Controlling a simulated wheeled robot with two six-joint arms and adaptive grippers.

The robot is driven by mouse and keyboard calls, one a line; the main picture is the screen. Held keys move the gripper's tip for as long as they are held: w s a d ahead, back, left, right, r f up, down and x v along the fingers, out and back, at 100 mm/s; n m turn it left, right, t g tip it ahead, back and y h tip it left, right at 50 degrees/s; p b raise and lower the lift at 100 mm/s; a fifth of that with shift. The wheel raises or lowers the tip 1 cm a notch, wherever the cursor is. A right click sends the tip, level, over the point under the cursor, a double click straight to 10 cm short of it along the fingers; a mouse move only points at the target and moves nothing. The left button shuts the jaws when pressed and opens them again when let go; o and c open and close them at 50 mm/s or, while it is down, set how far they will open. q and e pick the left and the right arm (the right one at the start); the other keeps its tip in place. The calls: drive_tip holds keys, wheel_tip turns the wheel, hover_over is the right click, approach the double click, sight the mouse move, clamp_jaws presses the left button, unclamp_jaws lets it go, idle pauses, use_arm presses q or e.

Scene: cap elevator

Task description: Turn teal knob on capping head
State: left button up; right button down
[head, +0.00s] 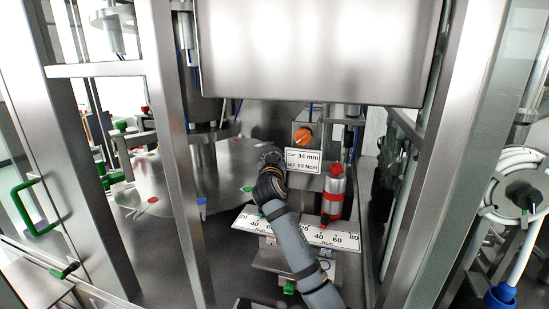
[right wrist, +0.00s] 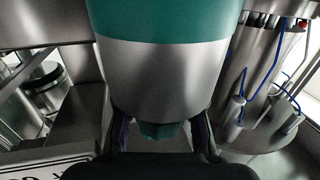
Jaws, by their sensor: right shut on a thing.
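In the right wrist view a large steel capping head with a teal band (right wrist: 165,22) fills the top middle. A small teal knob (right wrist: 160,130) sits at its lower end, between the two dark fingers of my right gripper (right wrist: 162,128). The gripper is shut on the knob. In the head view my right arm reaches up from the bottom, and its gripper end (head: 268,160) covers the teal head and knob. A white scale plate (head: 246,222) marked in Ncm lies just below the arm. My left gripper is in neither view.
A red-banded capping head (head: 334,188) stands close to the right, above a second scale plate (head: 335,238). A card (head: 303,160) reads 34 mm and 60 Ncm, under an orange knob (head: 303,136). A steel turntable (head: 215,165) lies left. Steel posts (head: 176,150) frame the cell.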

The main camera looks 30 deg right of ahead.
drive_tip(key=shift+f, duration=0.1)
drive_tip(key=c, duration=1.5)
unclamp_jaws()
drive_tip(key=shift+o, duration=1.2)
drive_tip(key=shift+a, duration=0.1)
